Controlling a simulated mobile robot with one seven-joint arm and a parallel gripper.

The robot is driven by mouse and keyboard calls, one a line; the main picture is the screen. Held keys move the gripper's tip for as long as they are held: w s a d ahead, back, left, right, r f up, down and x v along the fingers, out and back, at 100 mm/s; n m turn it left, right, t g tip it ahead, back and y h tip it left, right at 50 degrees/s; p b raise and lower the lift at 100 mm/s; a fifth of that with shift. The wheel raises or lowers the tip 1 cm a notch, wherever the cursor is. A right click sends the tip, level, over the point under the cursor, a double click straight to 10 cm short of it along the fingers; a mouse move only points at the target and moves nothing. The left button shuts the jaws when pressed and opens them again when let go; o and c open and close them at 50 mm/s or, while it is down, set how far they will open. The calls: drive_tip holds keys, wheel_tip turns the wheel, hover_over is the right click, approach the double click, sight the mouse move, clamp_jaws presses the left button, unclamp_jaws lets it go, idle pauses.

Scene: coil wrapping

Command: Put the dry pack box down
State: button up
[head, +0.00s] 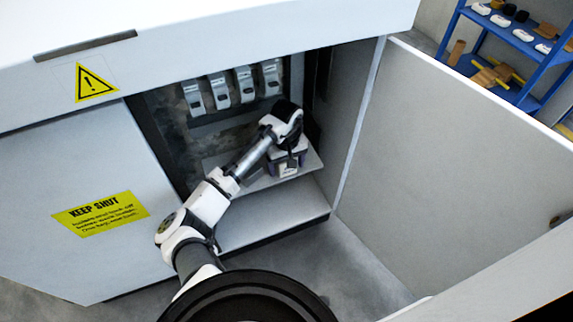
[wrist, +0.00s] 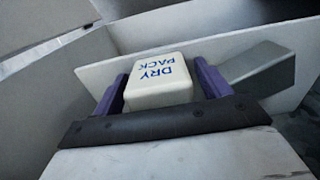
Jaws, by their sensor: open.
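The dry pack box (wrist: 160,82) is a white block with blue "DRY PACK" lettering. In the wrist view it sits between the two purple fingers of my gripper (wrist: 166,85), which are open, with a narrow gap at the right finger. In the head view my gripper (head: 288,160) is inside the open cabinet, over a small shelf (head: 312,160). The box (head: 288,169) shows only partly there, under my gripper at the shelf's right part. Whether its underside touches the shelf is hidden.
Several grey-white clamps (head: 244,84) hang at the back of the cabinet above the shelf. The open door (head: 450,150) stands to the right, the shut panel (head: 80,200) to the left. A lower ledge (head: 270,216) lies below. A blue rack (head: 520,45) stands outside.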

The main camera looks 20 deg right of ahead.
wheel_tip(320, 180, up, 12)
drive_tip(key=shift+p, duration=1.05)
idle(0.6)
